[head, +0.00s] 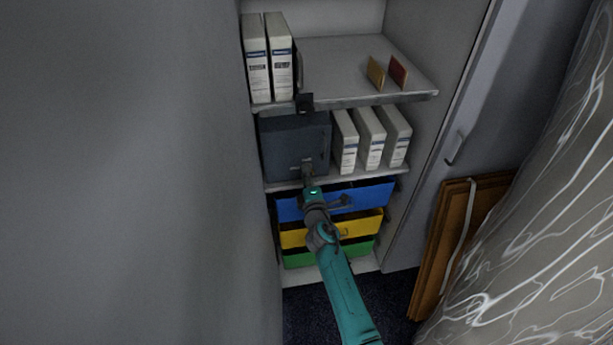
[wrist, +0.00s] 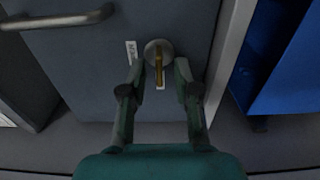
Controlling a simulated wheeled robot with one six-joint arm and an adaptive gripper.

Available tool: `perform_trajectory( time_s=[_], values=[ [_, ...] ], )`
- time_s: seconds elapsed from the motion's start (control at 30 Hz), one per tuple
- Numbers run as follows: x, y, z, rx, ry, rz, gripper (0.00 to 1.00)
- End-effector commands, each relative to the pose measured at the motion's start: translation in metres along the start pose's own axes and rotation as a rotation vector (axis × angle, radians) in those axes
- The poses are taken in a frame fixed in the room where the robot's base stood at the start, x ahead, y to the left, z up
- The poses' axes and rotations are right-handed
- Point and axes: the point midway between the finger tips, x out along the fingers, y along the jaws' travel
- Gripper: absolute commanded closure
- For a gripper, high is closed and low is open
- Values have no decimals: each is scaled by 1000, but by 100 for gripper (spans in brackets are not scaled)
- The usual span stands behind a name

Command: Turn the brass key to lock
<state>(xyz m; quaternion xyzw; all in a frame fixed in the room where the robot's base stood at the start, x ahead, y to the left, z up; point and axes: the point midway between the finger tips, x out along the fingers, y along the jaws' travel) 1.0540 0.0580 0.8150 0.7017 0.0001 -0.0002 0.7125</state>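The brass key (wrist: 159,72) sits in a round grey lock plate (wrist: 152,48) on the front of a dark grey metal box, its bow looking upright in the wrist view. The grey box (head: 283,137) stands on the middle shelf of the cabinet. My gripper (wrist: 159,70) is open, with one finger on each side of the key and a gap on both sides. In the head view my gripper (head: 308,177) is at the lower front of the box, and the key is too small to make out there.
A bar handle (wrist: 62,20) and a small white label (wrist: 131,52) are on the box front. White binders (head: 370,138) stand right of the box. Blue (head: 358,197), yellow (head: 370,224) and green (head: 358,249) drawers are below. A wooden panel (head: 462,235) leans at the right.

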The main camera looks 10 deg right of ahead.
Motion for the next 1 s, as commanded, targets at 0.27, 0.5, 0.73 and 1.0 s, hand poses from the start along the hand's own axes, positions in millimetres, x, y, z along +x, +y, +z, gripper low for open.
perform_trajectory(
  time_s=[0.27,0.5,0.73,1.0],
  values=[
    [-17,-1,0,2,-1,-1,69],
    [-60,-1,0,1,0,-1,69],
    [-98,-1,0,0,1,-2,69],
    [-119,0,0,0,1,0,69]
  ],
)
